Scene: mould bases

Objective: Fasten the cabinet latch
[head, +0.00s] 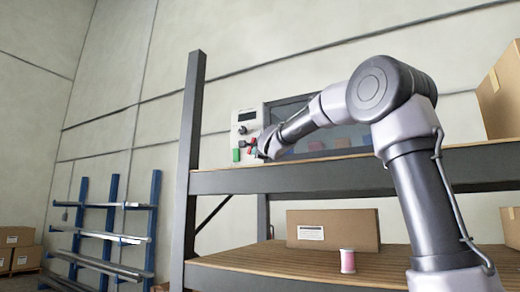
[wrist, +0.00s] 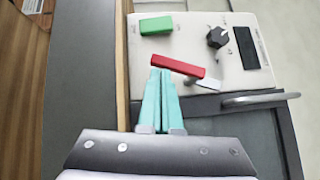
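The cabinet stands on the upper shelf, with a pale control panel (head: 243,120) and a grey door beside it. In the wrist view a red bar-shaped latch (wrist: 178,66) lies slanted across the edge of the pale panel, with a small whitish piece (wrist: 208,84) by its lower right end. My gripper (wrist: 161,73) has its teal fingers together, tips at the left end of the red bar. I see nothing between the fingers; whether the tips touch the bar is unclear. In the head view my gripper is small and partly hidden by my wrist.
A green block (wrist: 155,25), a dark knob (wrist: 217,38) and a dark display (wrist: 247,48) sit on the panel. A grey door handle (wrist: 260,98) sticks out nearby. A shelf post (head: 191,120) stands left of the cabinet. A carton (head: 350,225) and pink spool (head: 347,261) are below.

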